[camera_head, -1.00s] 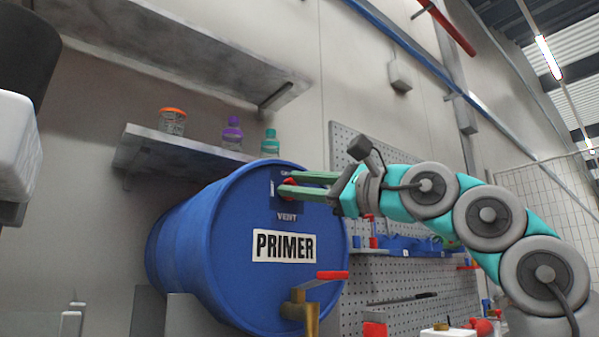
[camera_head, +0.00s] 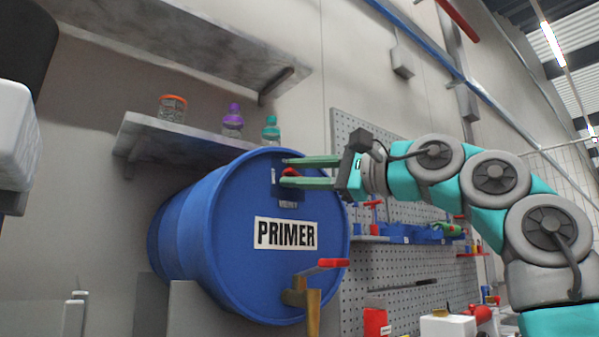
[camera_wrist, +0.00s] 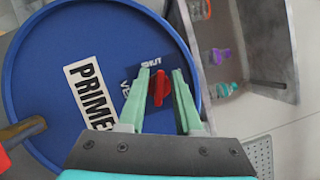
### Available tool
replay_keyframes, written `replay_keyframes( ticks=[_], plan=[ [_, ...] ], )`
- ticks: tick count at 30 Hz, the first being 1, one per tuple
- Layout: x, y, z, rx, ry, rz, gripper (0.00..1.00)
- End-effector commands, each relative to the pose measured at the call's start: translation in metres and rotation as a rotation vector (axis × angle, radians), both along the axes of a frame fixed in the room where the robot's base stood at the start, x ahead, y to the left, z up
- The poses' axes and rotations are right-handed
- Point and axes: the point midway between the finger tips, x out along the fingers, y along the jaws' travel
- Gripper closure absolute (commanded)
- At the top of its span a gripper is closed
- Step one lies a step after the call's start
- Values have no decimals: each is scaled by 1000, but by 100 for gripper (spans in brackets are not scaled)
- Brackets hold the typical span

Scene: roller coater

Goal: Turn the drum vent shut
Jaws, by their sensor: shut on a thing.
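The blue drum (camera_head: 235,265) lies on its side with its round end facing my arm and a PRIMER label on it. The red drum vent (camera_head: 291,172) is a small handle high on that end. My gripper (camera_head: 283,172) reaches in from the right, its green fingers above and below the vent, shut on it. In the wrist view the vent (camera_wrist: 158,88) stands between the fingertips (camera_wrist: 161,72), its long side running along them. The word SHUT shows just beyond it, and VENT is partly covered by a finger.
A brass tap with a red handle (camera_head: 332,263) sticks out low on the drum end. A shelf (camera_head: 165,143) behind holds a jar and two bottles. A pegboard (camera_head: 385,275) with bins stands behind my arm.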

Motion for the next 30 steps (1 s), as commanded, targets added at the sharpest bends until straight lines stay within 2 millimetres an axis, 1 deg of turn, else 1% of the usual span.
replay_keyframes(
  ticks=[5,6,8,16,20,26,30],
  plan=[
    [2,0,-2,-1,6,-1,100],
    [2,0,-2,-1,6,-1,64],
    [2,0,-2,-1,6,-1,57],
    [1,-1,-1,0,4,-1,57],
    [-2,-5,-2,1,2,-2,57],
    [-13,-24,-6,2,2,-3,57],
    [-26,-44,-10,3,2,-3,57]
  ],
)
